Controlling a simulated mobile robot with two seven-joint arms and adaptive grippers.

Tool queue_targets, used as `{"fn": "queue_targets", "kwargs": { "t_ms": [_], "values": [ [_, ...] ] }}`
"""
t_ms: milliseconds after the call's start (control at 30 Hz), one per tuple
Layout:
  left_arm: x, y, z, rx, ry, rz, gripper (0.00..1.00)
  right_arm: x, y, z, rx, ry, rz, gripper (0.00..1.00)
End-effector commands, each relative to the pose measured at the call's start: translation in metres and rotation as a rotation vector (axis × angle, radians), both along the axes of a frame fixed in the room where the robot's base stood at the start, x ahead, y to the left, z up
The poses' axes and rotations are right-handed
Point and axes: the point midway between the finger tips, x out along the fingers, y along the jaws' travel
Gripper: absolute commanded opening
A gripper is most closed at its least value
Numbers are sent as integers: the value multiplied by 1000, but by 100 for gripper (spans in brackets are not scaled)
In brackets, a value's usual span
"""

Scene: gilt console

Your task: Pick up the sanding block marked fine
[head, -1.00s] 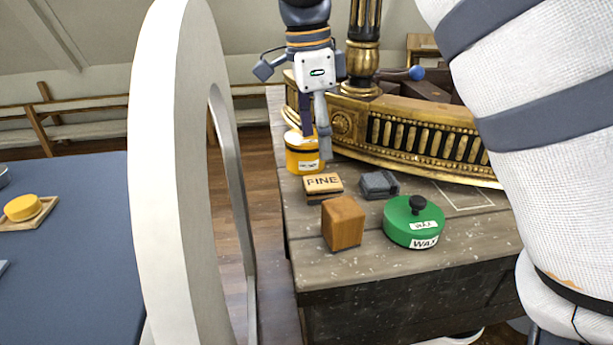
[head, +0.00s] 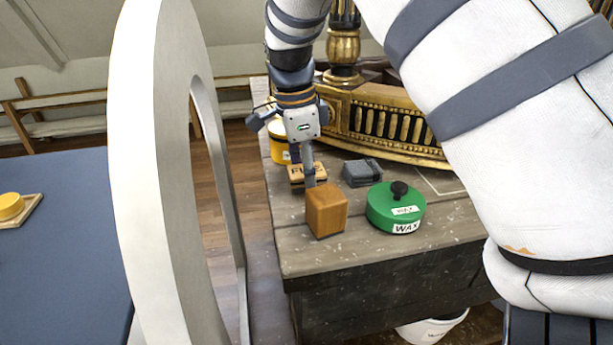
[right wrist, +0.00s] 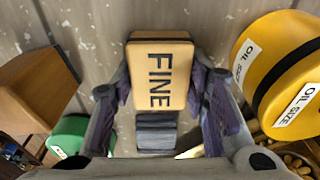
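The sanding block marked FINE (head: 297,180) is tan with a dark lower layer and rests on the worn wooden top. It is partly hidden behind a finger of my right gripper (head: 303,172) in the head view. In the right wrist view the block (right wrist: 160,75) lies between the two fingers of my right gripper (right wrist: 160,92), its lettering running lengthwise. The fingers are spread, one along each side of the block, with little gap; I cannot tell whether they touch it. My left gripper is not in view.
A brown wooden block (head: 326,211) stands close in front. A grey block (head: 362,172) and a green WAX tin (head: 381,212) sit to the right. A yellow OIL SIZE tin (right wrist: 275,75) is close beside the gripper. The gilt console (head: 395,125) stands behind.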

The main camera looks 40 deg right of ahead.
Motion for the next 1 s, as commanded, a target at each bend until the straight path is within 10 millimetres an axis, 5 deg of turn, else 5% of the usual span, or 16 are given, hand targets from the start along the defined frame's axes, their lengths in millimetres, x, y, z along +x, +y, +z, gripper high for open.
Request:
{"fn": "queue_targets", "kwargs": {
  "t_ms": [333,700,1000],
  "values": [
    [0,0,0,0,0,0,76,0,0,5,0,-1,0,13],
    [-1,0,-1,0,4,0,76,1,0,88,-2,-1,0,13],
    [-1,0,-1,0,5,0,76,0,0,100,0,2,1,13]
  ]
}}
